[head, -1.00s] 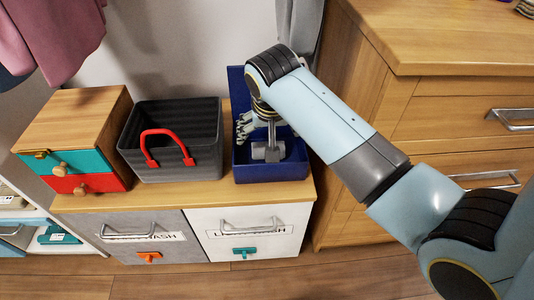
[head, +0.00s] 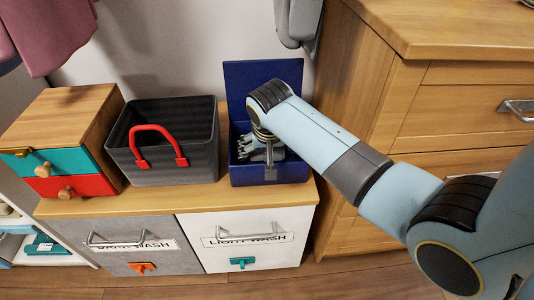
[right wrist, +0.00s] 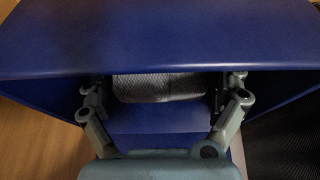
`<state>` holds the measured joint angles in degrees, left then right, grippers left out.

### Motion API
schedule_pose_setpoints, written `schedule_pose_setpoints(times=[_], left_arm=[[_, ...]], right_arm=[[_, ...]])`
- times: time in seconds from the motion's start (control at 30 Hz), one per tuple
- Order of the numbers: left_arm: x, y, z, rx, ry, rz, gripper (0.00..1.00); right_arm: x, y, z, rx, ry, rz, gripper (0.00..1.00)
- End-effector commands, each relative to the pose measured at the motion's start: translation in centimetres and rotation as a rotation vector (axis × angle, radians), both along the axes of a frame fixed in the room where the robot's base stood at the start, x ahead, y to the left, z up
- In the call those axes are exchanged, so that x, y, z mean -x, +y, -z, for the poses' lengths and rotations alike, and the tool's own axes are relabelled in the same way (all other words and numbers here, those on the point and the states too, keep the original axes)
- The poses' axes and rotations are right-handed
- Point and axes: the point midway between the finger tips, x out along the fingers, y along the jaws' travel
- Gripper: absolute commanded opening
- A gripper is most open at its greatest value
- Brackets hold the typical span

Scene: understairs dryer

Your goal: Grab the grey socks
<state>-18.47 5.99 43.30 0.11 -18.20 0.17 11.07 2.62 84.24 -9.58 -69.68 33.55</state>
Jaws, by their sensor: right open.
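The grey socks (right wrist: 160,86) show in the right wrist view as a knitted grey bundle inside the blue box (right wrist: 150,120). In the head view the open blue box (head: 272,177) stands on the low cabinet with its lid raised behind it. My right gripper (head: 258,150) reaches down into this box. In the right wrist view my right gripper (right wrist: 163,92) is open, with one finger on each side of the socks. I cannot tell whether the fingers touch them. The box wall hides part of the fingers in the head view. My left gripper is out of view.
A dark basket (head: 190,130) with a red handle (head: 146,128) stands left of the box. A small wooden chest (head: 62,130) with teal and red drawers is further left. A tall wooden dresser (head: 440,105) stands close on the right.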

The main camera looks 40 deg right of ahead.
Motion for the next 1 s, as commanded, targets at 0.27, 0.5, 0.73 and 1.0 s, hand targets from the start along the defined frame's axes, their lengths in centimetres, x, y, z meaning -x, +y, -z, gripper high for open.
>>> schedule_pose_setpoints(times=[0.27, 0.5, 0.73, 1.0], left_arm=[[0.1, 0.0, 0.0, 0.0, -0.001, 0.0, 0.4], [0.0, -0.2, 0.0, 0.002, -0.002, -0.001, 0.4], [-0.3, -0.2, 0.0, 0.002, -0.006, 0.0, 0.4], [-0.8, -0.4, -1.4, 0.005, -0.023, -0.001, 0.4]], right_arm=[[0.0, 0.0, 0.0, 0.0, 0.001, 0.0, 0.66], [0.1, 0.0, 0.0, 0.0, 0.001, 0.0, 0.51], [0.1, 0.0, -0.1, 0.0, 0.001, 0.0, 0.51], [-0.1, 0.0, -3.3, 0.0, -0.003, 0.001, 0.51]])
